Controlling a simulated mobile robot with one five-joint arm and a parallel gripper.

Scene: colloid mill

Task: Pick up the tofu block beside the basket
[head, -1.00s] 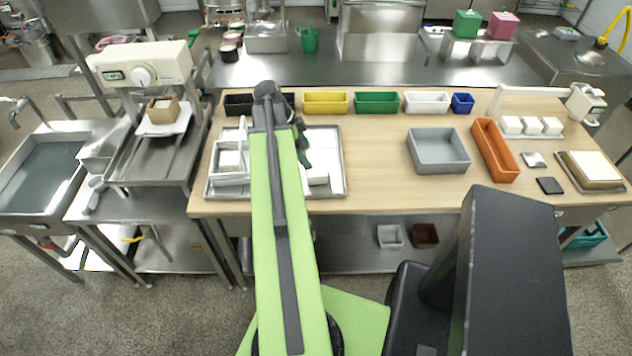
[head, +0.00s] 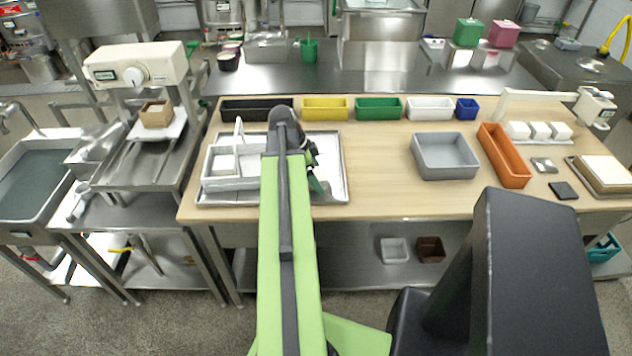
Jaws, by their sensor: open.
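A white basket (head: 210,181) with an upright handle stands on the left side of a shallow metal tray (head: 341,150) on the wooden table. A white block (head: 224,163) shows inside the basket. My gripper (head: 318,182) is open, dark green and low over the right part of the tray, to the right of the basket. My green arm crosses the tray between them. The tofu block beside the basket is not clearly visible now; my arm and gripper cover that part of the tray. I cannot tell whether the jaws are around it.
Black (head: 256,110), yellow (head: 325,108), green (head: 378,108), white (head: 430,108) and blue (head: 466,109) bins line the back edge. A grey bin (head: 444,157) and an orange bin (head: 504,156) stand to the right. The table between tray and grey bin is clear.

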